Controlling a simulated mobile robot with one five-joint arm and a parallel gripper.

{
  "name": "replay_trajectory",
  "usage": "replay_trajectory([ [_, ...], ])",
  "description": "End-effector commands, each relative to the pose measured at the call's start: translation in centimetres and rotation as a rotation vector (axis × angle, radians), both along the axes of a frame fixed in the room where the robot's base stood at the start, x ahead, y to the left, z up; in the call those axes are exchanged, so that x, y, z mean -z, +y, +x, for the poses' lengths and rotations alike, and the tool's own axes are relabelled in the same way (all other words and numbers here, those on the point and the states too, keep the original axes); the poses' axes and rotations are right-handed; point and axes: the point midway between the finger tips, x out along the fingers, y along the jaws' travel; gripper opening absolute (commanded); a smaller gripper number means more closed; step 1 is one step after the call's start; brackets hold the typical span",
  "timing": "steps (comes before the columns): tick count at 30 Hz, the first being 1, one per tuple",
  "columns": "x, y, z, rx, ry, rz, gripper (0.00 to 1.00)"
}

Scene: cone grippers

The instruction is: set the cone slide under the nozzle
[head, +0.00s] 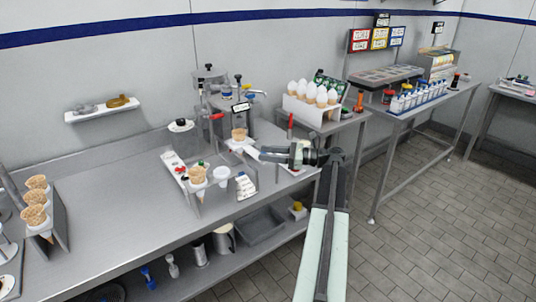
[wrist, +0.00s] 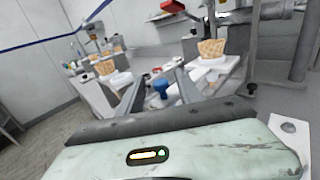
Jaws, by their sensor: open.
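A waffle cone (head: 239,134) stands upright on the white cone slide (head: 240,145), in front of the grey dispensing machine (head: 209,92). The nozzle (head: 240,107) appears above the cone; whether they line up exactly is not clear. My gripper (head: 264,154) reaches in from the right, just right of the slide. The cone (wrist: 212,50) and the white slide (wrist: 203,72) show by the right finger. I cannot tell whether the finger touches the slide.
A holder with cones (head: 197,175) and white cups (head: 221,174) stands at the counter's front. A cone rack (head: 45,215) is at far left. The counter's left middle (head: 120,215) is clear.

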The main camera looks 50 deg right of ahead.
Motion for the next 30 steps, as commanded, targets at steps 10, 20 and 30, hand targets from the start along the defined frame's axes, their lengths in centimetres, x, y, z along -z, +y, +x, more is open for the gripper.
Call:
replay_trajectory([
  [10, 0.00, -0.02, -0.03, 0.000, 0.000, 0.000, 0.00],
  [20, 0.00, -0.03, -0.04, 0.000, 0.000, 0.000, 0.00],
  [30, 0.00, -0.03, -0.04, 0.000, 0.000, 0.000, 0.00],
])
